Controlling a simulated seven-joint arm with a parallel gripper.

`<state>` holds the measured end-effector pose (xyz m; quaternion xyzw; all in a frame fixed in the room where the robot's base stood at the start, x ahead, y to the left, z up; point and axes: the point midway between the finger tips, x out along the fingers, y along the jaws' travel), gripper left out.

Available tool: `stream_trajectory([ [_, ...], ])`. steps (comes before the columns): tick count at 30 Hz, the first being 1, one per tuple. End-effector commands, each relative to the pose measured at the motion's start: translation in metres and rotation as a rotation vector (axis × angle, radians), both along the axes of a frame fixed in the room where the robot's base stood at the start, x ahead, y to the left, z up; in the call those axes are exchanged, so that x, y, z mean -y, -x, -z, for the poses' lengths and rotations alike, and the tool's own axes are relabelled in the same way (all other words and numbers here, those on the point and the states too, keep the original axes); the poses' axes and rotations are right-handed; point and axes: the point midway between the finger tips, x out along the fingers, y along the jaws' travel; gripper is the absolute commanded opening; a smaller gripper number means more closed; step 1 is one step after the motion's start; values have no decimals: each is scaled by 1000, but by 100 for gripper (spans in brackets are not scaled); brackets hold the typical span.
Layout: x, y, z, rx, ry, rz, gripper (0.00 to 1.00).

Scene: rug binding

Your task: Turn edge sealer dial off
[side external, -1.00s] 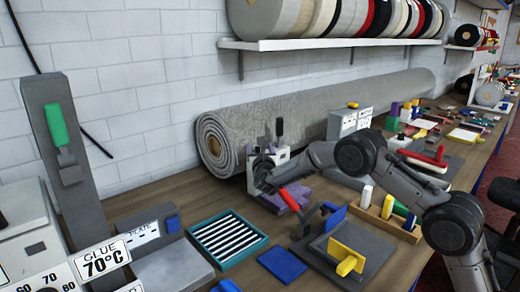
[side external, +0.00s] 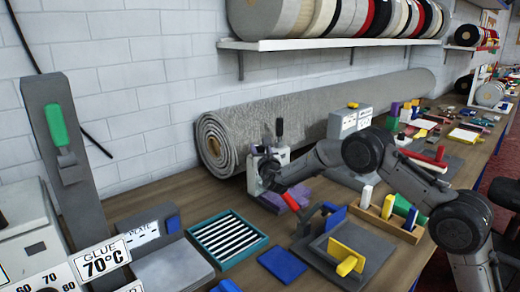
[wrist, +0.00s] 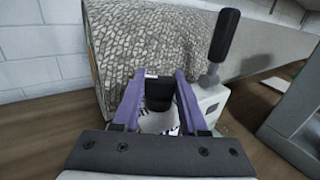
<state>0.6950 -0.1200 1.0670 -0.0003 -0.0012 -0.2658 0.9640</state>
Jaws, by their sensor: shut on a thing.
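The edge sealer is a small white box (side external: 283,156) with an upright black lever (side external: 279,128), standing in front of the rolled grey rug. In the wrist view the lever (wrist: 224,35) rises at the right of the box (wrist: 210,100). The black dial (wrist: 158,95) is on the box's near face, between the two purple fingers. My gripper (wrist: 166,76) is shut on the dial, one finger on each side. In the side view my gripper (side external: 262,170) is against the box's front and hides the dial. Dial markings are mostly covered and cannot be read.
The rolled rug (side external: 310,120) lies behind the sealer. A red-handled tool (side external: 289,199), a teal tray of rods (side external: 228,238) and a grey fixture with a yellow handle (side external: 345,257) stand in front. A wooden rack (side external: 388,222) sits under my arm.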

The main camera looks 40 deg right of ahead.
Motion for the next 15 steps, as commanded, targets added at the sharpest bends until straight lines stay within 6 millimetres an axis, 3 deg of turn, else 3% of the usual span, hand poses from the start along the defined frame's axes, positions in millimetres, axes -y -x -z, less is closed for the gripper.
stream_trajectory([
  [15, 0, 0, -1, -1, -1, -159, 0],
])
